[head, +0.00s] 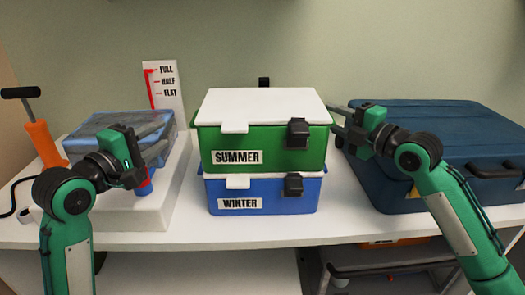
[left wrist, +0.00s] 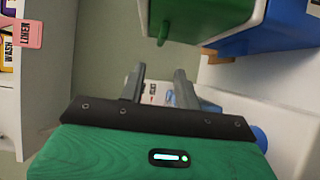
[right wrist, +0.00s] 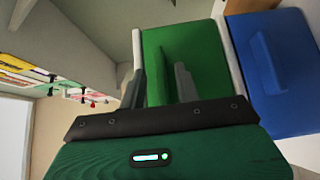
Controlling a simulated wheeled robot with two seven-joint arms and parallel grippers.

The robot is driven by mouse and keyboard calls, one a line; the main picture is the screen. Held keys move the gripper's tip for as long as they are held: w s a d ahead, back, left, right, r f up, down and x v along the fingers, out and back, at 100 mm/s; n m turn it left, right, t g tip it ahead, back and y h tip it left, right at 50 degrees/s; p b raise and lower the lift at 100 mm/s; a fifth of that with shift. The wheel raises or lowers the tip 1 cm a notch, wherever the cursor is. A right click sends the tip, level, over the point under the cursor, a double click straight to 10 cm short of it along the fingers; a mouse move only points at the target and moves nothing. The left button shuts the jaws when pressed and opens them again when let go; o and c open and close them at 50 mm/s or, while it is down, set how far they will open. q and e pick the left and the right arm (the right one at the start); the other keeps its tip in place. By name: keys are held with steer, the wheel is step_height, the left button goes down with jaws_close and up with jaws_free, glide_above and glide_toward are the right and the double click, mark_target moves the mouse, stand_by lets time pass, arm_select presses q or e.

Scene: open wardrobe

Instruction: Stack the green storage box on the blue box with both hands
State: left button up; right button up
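The green box (head: 262,147), labelled SUMMER with a white lid, sits upright on the blue box (head: 270,200), labelled WINTER, roughly aligned with it. My left gripper (head: 170,134) is open and empty, left of the green box and apart from it. In the left wrist view the green box (left wrist: 215,18) and its side handle lie beyond the fingers, with nothing between them. My right gripper (head: 334,120) is at the green box's right side. In the right wrist view its fingers are apart, with the green side handle (right wrist: 168,65) between them. Contact there is unclear.
A dark blue suitcase (head: 440,140) lies on the right of the white shelf (head: 340,225). A clear blue bin (head: 105,128) stands on a white block at left, beside an orange pump (head: 45,145). A gauge card (head: 163,85) stands behind.

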steer(key=v, duration=1.1)
steer(key=shift+s+d, duration=0.15)
